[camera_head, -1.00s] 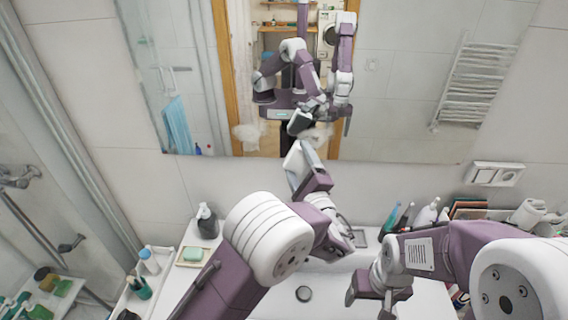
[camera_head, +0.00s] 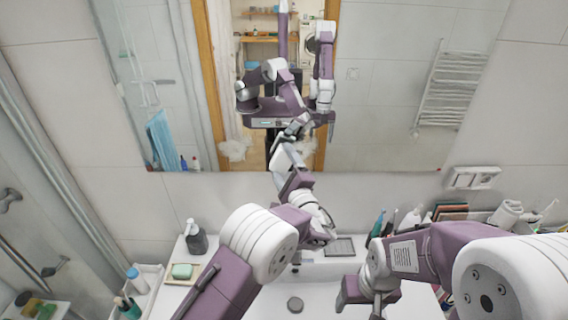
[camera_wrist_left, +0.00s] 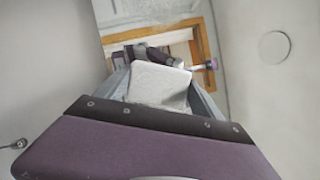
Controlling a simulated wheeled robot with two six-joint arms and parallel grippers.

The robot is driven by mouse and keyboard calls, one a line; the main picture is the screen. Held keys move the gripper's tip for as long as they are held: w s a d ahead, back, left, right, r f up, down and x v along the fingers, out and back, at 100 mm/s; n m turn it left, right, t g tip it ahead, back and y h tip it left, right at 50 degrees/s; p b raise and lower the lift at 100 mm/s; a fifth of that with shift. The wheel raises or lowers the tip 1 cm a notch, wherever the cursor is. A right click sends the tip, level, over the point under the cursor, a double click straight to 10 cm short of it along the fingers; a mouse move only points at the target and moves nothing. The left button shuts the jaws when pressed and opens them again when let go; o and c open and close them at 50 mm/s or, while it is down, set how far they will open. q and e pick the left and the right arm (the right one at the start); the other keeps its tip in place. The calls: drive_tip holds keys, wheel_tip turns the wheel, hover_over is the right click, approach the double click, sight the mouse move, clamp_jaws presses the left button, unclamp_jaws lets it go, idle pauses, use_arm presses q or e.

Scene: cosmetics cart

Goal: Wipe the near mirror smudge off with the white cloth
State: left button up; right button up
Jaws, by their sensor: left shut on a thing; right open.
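My left gripper (camera_head: 284,166) is raised at the mirror's lower edge, shut on the white cloth (camera_head: 281,158). In the left wrist view the cloth (camera_wrist_left: 158,84) is a pale folded pad between the fingers, facing the mirror (camera_wrist_left: 150,12). In the head view the mirror (camera_head: 390,100) shows a whitish smudge (camera_head: 236,148) low down, left of the cloth. Another whitish patch (camera_head: 308,137) shows right of the cloth, partly covered by the arm's reflection. I cannot tell whether the cloth touches the glass. My right gripper (camera_head: 366,303) is open and empty above the sink's right side.
A sink (camera_head: 325,272) lies below my arms. Bottles and brushes crowd the right back. A wall socket (camera_head: 474,177) is right of the mirror's lower edge.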

use_arm(q)
drive_tip(key=shift+w+d+b, duration=0.1)
drive_tip(key=shift+w+b, duration=0.3)
drive_tip(key=shift+w, duration=0.15)
drive_tip(key=shift+w, duration=0.5)
drive_tip(key=shift+b, duration=0.3)
